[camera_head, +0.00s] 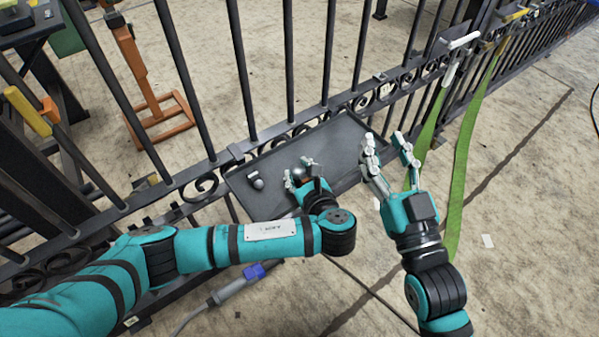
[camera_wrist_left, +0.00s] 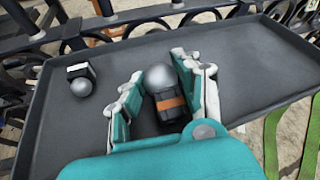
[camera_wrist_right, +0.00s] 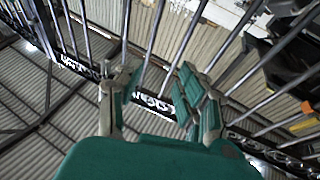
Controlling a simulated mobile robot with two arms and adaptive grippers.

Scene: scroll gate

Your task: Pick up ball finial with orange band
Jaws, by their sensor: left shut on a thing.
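The ball finial with the orange band (camera_wrist_left: 171,103) lies in the dark tray, its grey ball towards the far side and its black base towards my palm. In the left wrist view it sits between the fingers of my left gripper (camera_wrist_left: 157,85), which is shut on it. In the head view my left gripper (camera_head: 299,171) is low over the tray, and the finial is mostly hidden by the fingers. A second ball finial with a white band (camera_wrist_left: 81,76) lies apart to the left; the head view shows it too (camera_head: 255,180). My right gripper (camera_head: 384,142) is open and empty, right of the tray.
The dark tray (camera_head: 340,142) sits against a black iron gate (camera_head: 240,70). Green straps (camera_head: 470,140) hang from clamps at the right. An orange stand (camera_head: 135,70) is behind the bars. A cable with a blue plug (camera_head: 253,272) lies on the concrete floor.

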